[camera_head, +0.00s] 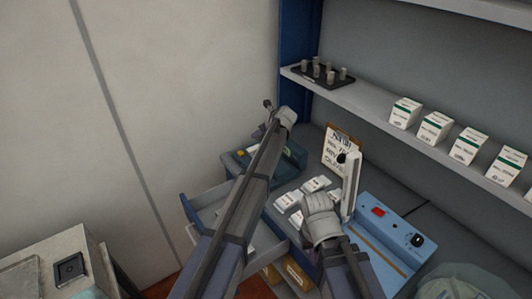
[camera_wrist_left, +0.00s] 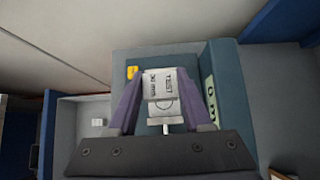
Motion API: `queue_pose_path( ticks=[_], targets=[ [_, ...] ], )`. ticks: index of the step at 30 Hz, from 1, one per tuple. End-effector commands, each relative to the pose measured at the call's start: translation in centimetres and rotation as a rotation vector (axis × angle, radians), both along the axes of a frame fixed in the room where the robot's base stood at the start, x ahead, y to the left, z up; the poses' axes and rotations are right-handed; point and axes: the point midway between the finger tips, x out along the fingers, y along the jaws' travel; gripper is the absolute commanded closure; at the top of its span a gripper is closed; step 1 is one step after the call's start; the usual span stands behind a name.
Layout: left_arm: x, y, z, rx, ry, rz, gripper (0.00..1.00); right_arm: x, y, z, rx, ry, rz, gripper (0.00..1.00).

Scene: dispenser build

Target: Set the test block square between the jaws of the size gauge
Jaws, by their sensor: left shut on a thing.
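In the left wrist view my left gripper (camera_wrist_left: 163,84) is shut on the test block (camera_wrist_left: 160,80), a pale block with dark lettering between its two purple fingers. The teal size gauge (camera_wrist_left: 222,70) lies beyond and around the block, with a yellow part at its left and a pale label at its right. I cannot tell whether the block touches the gauge or sits square in its jaws. In the head view my left arm hides much of the gauge (camera_head: 292,159). My right gripper (camera_head: 320,208) is over the bench; its fingers are hidden.
A blue sealer (camera_head: 385,235) with a raised white arm stands right of my right gripper. Several white packets (camera_head: 287,200) lie beside that gripper. A clipboard (camera_head: 343,148) leans behind. The shelf (camera_head: 378,112) holds boxes and a dark rack. An open drawer (camera_head: 207,205) juts out left.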

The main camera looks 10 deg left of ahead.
Motion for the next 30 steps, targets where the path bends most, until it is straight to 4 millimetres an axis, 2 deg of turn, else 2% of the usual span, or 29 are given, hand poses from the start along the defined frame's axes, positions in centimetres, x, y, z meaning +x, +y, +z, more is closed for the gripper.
queue_pose_path(
  ticks=[8, 21, 30],
  targets=[
    [0.0, 0.1, -0.5, 0.001, 0.0, -0.001, 1.0, -0.1, 0.0, -0.5, 0.0, 0.0, 0.0, 1.0],
    [0.0, 0.1, -6.3, 0.001, 0.0, -0.001, 1.0, -0.1, 0.0, -6.3, 0.0, 0.0, -0.001, 1.0],
    [0.0, 0.1, -6.8, 0.001, 0.0, -0.001, 1.0, -0.1, 0.0, -6.8, 0.0, 0.0, -0.001, 1.0]
  ],
)
